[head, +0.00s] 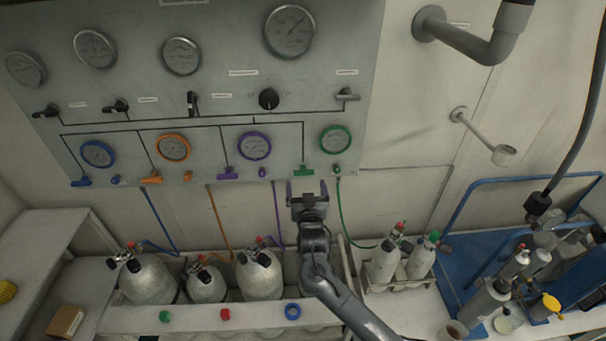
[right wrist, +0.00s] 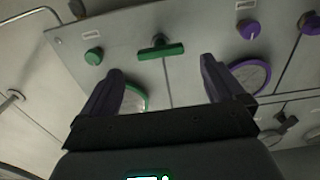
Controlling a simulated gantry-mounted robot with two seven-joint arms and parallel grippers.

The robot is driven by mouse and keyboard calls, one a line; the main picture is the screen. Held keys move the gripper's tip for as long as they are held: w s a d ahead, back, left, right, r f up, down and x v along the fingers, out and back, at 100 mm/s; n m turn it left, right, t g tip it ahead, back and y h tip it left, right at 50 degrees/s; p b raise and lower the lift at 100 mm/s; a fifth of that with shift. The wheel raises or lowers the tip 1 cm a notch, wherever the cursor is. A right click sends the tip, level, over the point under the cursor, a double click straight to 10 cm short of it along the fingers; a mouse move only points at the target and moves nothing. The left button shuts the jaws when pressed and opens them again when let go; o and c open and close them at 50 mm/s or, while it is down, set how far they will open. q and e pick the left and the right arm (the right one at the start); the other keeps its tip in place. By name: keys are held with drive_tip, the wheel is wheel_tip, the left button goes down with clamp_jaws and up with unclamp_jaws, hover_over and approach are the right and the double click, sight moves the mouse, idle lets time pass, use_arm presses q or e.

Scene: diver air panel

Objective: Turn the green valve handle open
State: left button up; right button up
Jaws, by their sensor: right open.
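The green valve handle (head: 303,170) is a T-shaped bar at the lower right of the grey panel, beneath the green-rimmed gauge (head: 335,139). Its bar lies crosswise in the head view. My right gripper (head: 307,188) is just below it, with its fingers spread and pointing up toward the panel. In the right wrist view, the green handle (right wrist: 161,50) shows beyond the gap between the fingertips of the right gripper (right wrist: 161,70). Nothing is between the fingers, and they look apart from the handle. My left gripper is not in view.
A small green knob (head: 337,169) is right of the handle, and a purple handle (head: 228,174) is to its left. A green hose (head: 343,215) hangs near my right gripper. Grey cylinders (head: 259,275) stand in a rack below. Smaller bottles (head: 384,262) stand to the right.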

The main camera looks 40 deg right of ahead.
sight(304, 174)
drive_tip(key=x, duration=0.7)
drive_tip(key=shift+w, duration=0.15)
drive_tip(key=c, duration=1)
drive_tip(key=shift+c, duration=0.2)
